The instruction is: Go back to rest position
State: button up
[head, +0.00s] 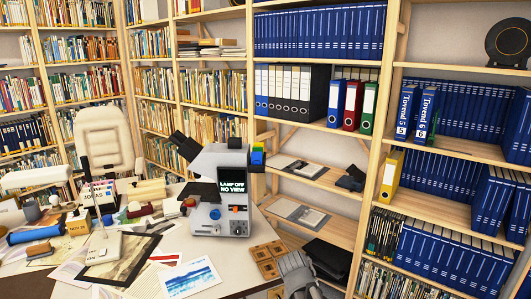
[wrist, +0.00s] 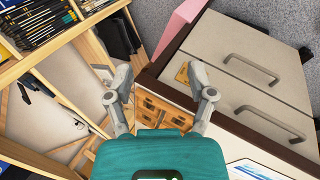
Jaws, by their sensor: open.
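My gripper (head: 299,274) shows at the bottom of the head view, at the right front corner of the desk. In the wrist view my gripper (wrist: 160,85) has its two grey fingers spread apart with nothing between them.
Shelves with binders (head: 290,92) rise behind and to the right. In the wrist view, a pale drawer cabinet (wrist: 245,62) is on the right and shelving on the left.

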jog(key=s+d+f+m+g+y, duration=0.2)
jog(key=s+d+m+g+y, duration=0.2)
jog(key=s+m, duration=0.5)
notch_tip(320, 180, up, 13)
jog(key=n+p, duration=0.1)
jog(key=p, duration=1.2)
jog(key=shift+s+a, duration=0.15)
jog(key=shift+a, duration=0.1)
